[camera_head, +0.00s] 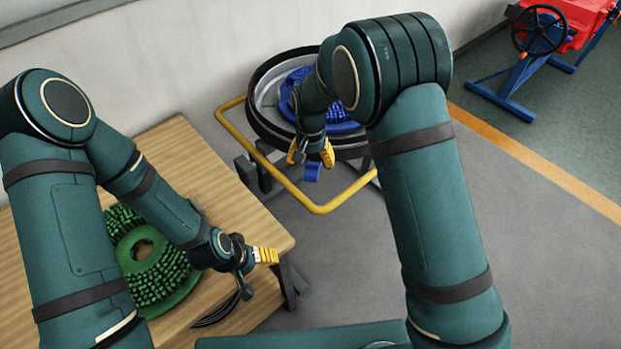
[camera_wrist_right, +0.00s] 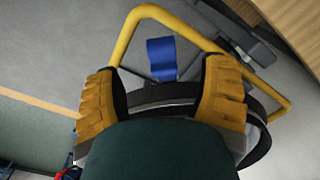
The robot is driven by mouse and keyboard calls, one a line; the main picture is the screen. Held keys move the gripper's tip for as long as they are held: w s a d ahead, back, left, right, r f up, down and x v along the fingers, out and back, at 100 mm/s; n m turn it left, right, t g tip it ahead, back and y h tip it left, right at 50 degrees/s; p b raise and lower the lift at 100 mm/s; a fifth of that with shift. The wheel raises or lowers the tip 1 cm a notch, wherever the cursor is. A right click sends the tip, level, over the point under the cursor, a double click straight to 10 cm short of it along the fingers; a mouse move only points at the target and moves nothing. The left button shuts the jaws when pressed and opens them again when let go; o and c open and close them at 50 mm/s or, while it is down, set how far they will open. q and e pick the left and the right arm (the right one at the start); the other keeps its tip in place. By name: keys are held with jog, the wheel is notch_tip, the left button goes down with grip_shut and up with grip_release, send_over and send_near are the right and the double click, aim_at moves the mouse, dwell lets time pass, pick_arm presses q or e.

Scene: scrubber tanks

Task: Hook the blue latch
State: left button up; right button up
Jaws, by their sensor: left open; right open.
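The blue latch (camera_head: 312,172) is a small blue tab below the rim of the round black tank (camera_head: 345,146), inside the yellow tubular frame (camera_head: 320,208). It also shows in the right wrist view as a blue strip (camera_wrist_right: 161,58), beyond and between the fingertips. My right gripper (camera_head: 311,153) is open with yellow fingers, just above the latch in the head view; I cannot tell whether it touches. In the right wrist view my right gripper (camera_wrist_right: 165,95) has empty space between its fingers. My left gripper (camera_head: 255,268) is open and empty over the table's right edge.
A wooden table (camera_head: 215,165) stands at the left with a green round brush (camera_head: 165,285) on it. A blue brush (camera_head: 300,78) sits in the tank. A red machine on a blue stand (camera_head: 520,85) is at the far right. The grey floor (camera_head: 560,270) at right is clear.

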aim_at(310, 176)
notch_tip(310, 176, down, 8)
jog(key=shift+r+b, duration=0.1)
jog(key=shift+b, duration=0.2)
grip_shut()
